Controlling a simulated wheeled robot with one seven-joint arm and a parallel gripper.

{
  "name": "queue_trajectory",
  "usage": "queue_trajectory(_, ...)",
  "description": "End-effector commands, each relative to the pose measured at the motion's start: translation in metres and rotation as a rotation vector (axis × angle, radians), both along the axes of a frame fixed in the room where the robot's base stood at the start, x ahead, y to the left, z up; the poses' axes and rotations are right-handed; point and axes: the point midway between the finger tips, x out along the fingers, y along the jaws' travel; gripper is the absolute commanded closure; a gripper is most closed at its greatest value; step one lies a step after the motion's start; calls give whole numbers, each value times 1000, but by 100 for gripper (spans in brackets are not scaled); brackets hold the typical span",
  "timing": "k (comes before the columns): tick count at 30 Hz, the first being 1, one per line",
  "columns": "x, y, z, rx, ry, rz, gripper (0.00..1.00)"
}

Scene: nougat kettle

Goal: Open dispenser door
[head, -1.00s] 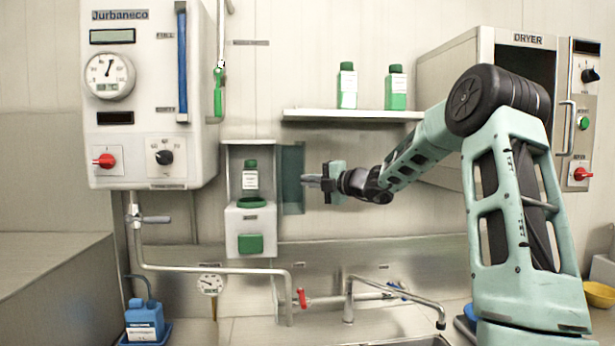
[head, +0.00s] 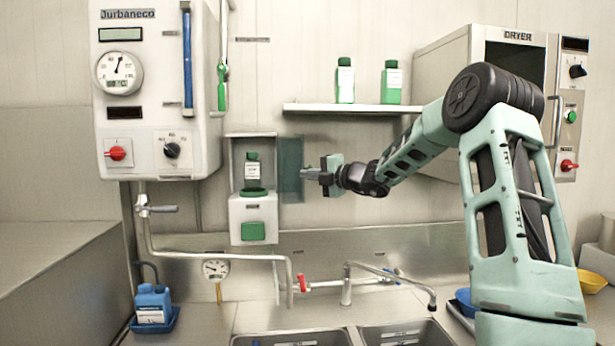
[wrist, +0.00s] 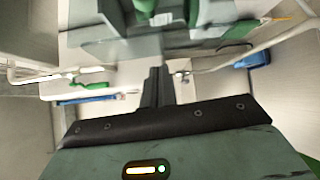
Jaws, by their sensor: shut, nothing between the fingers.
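The dispenser (head: 252,217) is a white box on the wall, with a green-capped bottle (head: 252,170) in its upper bay and a green block on its lower front. Its translucent green door (head: 291,169) stands open, swung out to the right of the bay, so the bottle is uncovered. My gripper (head: 304,174) is shut and empty at the door's right edge in the head view. I cannot tell if it touches the door. In the wrist view, the shut fingers (wrist: 156,86) point toward blurred pale and green shapes.
A shelf (head: 350,108) with two green-capped bottles (head: 345,82) is above my arm. A Jurbaneco control box (head: 155,90) hangs left of the dispenser, and the dryer (head: 448,75) is at right. Pipes and a sink (head: 300,338) lie below.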

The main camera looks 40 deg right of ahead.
Motion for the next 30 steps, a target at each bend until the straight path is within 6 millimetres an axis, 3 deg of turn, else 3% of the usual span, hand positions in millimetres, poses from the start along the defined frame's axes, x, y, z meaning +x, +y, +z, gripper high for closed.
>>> queue_trajectory(15, -61, -39, 0, -2, -1, 3, 100)
queue_trajectory(28, -68, -43, 2, 0, 1, 5, 100)
queue_trajectory(30, -63, -25, -5, -45, 10, 39, 100)
